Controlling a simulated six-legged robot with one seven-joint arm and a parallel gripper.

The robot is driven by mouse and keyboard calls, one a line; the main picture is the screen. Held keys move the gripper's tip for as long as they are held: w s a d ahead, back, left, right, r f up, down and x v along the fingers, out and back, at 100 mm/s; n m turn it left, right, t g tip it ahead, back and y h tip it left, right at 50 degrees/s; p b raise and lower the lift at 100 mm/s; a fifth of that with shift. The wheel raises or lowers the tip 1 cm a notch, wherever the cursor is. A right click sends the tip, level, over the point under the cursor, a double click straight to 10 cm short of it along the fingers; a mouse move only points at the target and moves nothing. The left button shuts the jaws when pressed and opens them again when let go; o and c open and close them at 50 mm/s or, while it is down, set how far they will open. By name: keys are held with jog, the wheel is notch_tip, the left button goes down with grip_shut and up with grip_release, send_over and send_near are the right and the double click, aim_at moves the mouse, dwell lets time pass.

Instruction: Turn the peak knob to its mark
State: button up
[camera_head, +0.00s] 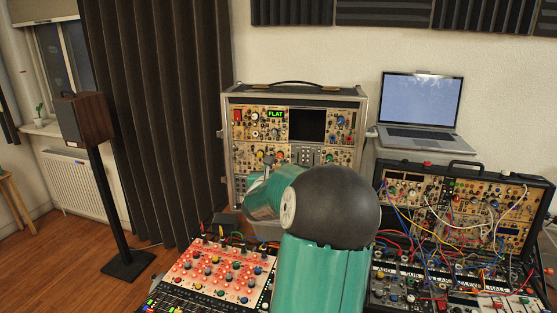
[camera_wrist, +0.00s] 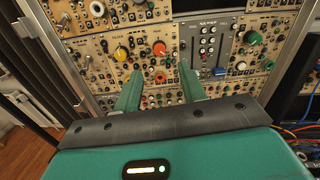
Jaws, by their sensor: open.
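My gripper (camera_wrist: 160,68) is open and empty, its two green fingers pointing at a tan synth panel in the rack case (camera_head: 361,105). In the wrist view an orange-red knob (camera_wrist: 160,48) shows just beyond the gap between the fingertips, and a yellow knob (camera_wrist: 121,53) lies left of the left fingertip. Neither knob is gripped. In the head view my arm hides the lower part of the rack.
A green "FLAT" display (camera_head: 275,114) is on the rack's upper row. A patched synth case (camera_head: 460,205) with loose cables stands right, below a laptop (camera_head: 420,100).

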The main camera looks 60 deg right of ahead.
aim_at(280, 157)
jog(key=x, duration=0.8)
jog(key=shift+w, duration=0.1)
jog(key=shift+c, duration=0.2)
grip_shut()
